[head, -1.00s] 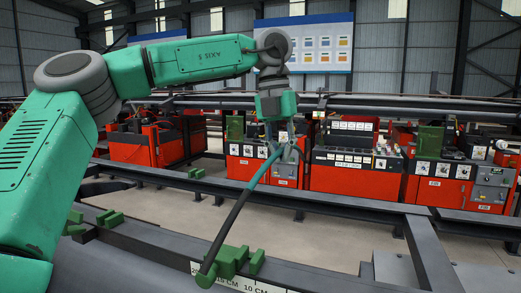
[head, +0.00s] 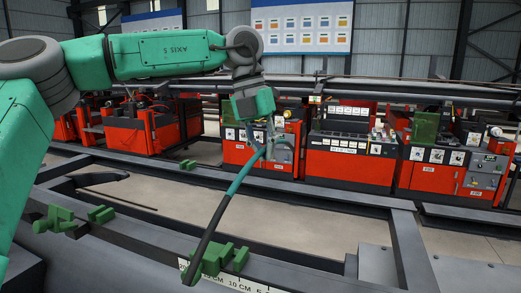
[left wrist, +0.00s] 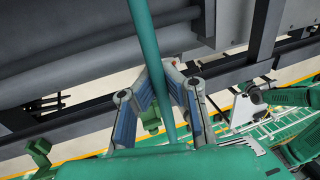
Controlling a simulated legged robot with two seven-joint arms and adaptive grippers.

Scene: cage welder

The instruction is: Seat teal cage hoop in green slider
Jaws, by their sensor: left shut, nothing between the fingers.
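The teal cage hoop (head: 241,180) shows as a thin slanted bar, teal above and dark below. Its lower end is beside the green slider (head: 211,259) on the near rail; whether it sits inside a slot is unclear. My left gripper (head: 270,146) is at the bar's upper end, above and right of the slider. In the left wrist view, the teal bar (left wrist: 150,50) runs down across my left gripper (left wrist: 164,68). The fingers are shut with nothing held between them; the bar's exact depth against them is unclear. My right gripper is not in view.
More green blocks (head: 60,218) stand on the rail at left, and a small one (head: 187,165) on the far beam. A dark frame beam (head: 405,250) is at right. Red machines (head: 350,155) line the back. Open floor (head: 290,220) lies between the beams.

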